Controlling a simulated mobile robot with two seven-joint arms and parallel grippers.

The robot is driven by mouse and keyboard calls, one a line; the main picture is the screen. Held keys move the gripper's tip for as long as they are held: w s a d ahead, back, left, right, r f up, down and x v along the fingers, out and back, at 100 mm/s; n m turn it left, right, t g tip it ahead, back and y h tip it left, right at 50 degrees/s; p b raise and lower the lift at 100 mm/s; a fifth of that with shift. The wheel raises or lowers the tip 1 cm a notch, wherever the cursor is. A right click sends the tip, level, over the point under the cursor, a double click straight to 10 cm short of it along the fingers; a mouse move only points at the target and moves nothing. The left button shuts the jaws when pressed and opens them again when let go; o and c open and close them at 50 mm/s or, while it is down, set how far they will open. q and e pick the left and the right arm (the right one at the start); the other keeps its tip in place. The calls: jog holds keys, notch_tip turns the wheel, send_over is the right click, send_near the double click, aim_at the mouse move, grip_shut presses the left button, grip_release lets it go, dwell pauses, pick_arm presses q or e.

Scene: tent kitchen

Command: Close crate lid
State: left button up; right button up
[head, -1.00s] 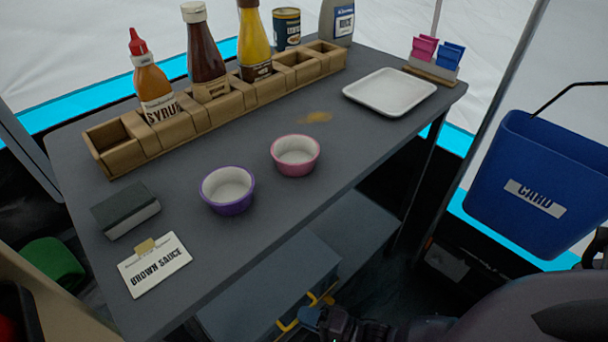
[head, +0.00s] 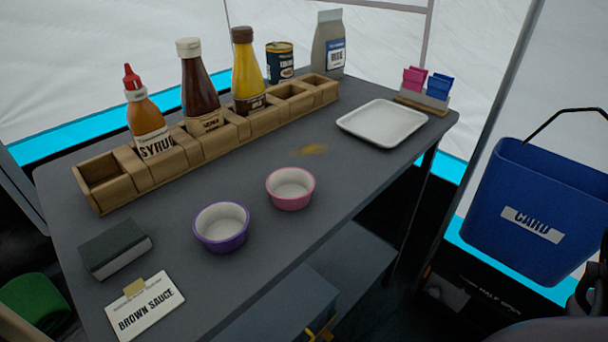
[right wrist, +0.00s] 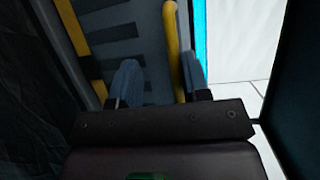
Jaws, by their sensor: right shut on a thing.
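The crate (head: 280,304) is a grey-blue box with yellow parts, low under the table and cut off by the bottom edge of the head view. I cannot tell from this angle how its lid stands. In the right wrist view my right gripper (right wrist: 164,68) has its two blue-grey fingers on either side of a yellow bar (right wrist: 172,45), shut on it. A slotted grey panel (right wrist: 115,35) lies behind the fingers, with a second yellow bar at its left. My right gripper is out of the head view. My left gripper is in no view.
The grey table (head: 240,270) stands above the crate. It holds a wooden bottle rack (head: 165,165), two bowls, a white tray (head: 382,123) and a brown sauce card. A blue card bin (head: 530,210) hangs at the right. A lower shelf (head: 350,262) lies beneath the tabletop.

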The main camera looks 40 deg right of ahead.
pick_arm(q)
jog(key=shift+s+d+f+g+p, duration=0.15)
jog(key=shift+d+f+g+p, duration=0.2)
jog(key=shift+p, duration=0.5)
pick_arm(e)
jog(key=v, duration=0.7)
jog(key=shift+s, duration=0.3)
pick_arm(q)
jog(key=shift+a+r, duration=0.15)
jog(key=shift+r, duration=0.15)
